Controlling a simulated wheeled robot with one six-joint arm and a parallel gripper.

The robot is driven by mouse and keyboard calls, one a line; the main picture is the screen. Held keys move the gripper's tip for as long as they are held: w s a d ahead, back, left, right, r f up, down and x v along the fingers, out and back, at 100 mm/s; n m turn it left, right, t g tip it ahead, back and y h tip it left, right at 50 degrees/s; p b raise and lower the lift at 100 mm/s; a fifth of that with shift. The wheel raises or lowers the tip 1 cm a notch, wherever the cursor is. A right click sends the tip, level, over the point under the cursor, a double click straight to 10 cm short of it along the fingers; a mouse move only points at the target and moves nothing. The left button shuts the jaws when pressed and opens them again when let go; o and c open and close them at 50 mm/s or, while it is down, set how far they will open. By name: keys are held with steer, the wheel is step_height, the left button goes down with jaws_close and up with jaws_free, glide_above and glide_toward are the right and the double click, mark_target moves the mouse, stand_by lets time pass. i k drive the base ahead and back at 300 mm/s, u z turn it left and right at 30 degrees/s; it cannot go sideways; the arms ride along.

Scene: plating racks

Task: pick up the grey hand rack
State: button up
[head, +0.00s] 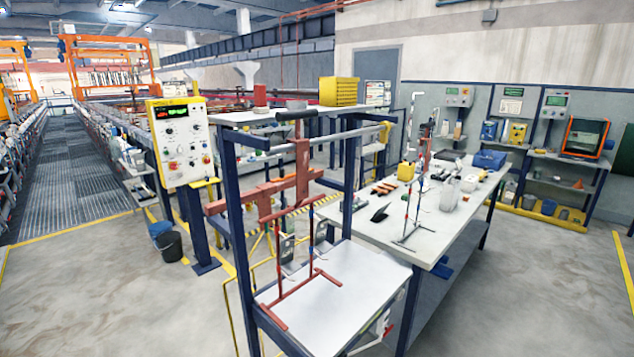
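A thin upright rack (419,205) stands on the white workbench (464,222), right of the picture's middle. Its rod and spread feet look grey, with small red and blue parts along it. It is the nearest match to a grey hand rack, though its colour is hard to be sure of. A larger red rack (277,255) stands nearer, at a dark blue frame over a white shelf. My gripper is not in view.
The dark blue frame (236,240) with its white shelf (350,290) stands in the foreground, left of the workbench. Bottles, a blue box (489,159) and small tools lie on the bench. A control panel (180,140) and black bucket (168,246) stand left. Floor is open at right.

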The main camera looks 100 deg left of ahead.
mark_target(427, 125)
steer(key=u, duration=1.75)
steer(key=i, duration=3.2)
steer(key=u, duration=1.75)
